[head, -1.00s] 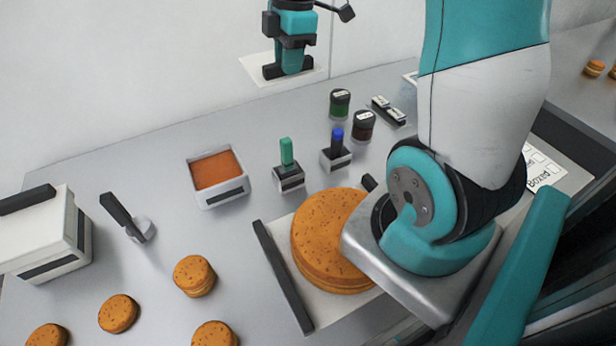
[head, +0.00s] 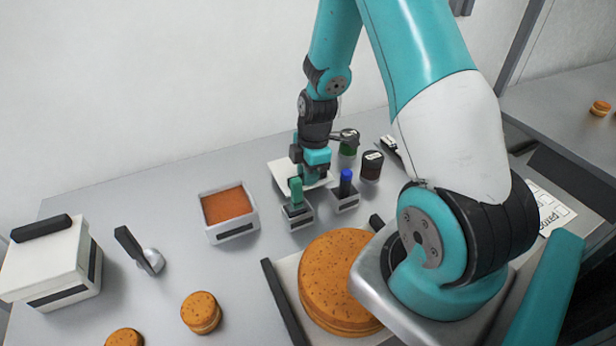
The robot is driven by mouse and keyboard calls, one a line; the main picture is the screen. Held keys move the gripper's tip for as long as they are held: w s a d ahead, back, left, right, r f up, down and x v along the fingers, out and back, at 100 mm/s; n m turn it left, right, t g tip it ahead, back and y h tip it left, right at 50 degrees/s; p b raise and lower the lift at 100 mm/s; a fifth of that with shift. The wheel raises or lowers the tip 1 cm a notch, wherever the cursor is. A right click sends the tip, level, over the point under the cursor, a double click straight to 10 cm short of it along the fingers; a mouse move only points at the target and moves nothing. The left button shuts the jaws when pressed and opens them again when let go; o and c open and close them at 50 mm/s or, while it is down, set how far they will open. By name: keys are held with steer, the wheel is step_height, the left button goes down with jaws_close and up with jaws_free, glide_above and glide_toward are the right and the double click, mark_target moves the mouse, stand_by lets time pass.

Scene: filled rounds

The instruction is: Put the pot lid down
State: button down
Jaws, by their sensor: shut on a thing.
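The pot lid (head: 282,174) is a flat white square plate. My gripper (head: 310,174) is shut on it, with its fingers over the plate's middle. The lid is behind the green-handled tool, which hides part of its near edge. I cannot tell whether the lid touches the table or hovers just above it. The fingertips and the grip on the lid are partly hidden. An open white pot (head: 232,235) with orange-brown filling stands in front and to the left of the lid.
A green-handled tool (head: 297,192) and a blue-handled tool (head: 346,182) stand in holders close to the lid. Dark jars (head: 371,166) are to its right. A large round cake (head: 338,275) lies nearer. A white box (head: 50,265) stands left.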

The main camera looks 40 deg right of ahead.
steer(key=shift+f, duration=0.95)
steer(key=shift+f, duration=0.2)
steer(key=c, duration=1)
jaws_free()
step_height(320, 180, up, 12)
steer(key=d+b, duration=0.1)
steer(key=b, duration=0.1)
steer(key=s+a+r+m+y, duration=0.15)
steer(key=a+r, duration=0.25)
steer(key=a, duration=0.4)
steer(key=s+a+r+m, duration=0.2)
steer(key=s+a+r, duration=0.15)
steer(key=a, duration=0.45)
steer(key=s+a+r+m, duration=0.1)
steer(key=s+a, duration=0.2)
steer(key=s, duration=0.1)
steer(key=s+a+r+m+y, duration=0.1)
steer(key=s+a+r, duration=0.1)
steer(key=s+a, duration=0.1)
steer(key=s+a+r+m, duration=0.2)
steer(key=s+a, duration=0.2)
steer(key=s, duration=0.1)
steer(key=shift+s+r, duration=0.2)
steer(key=shift+r, duration=0.05)
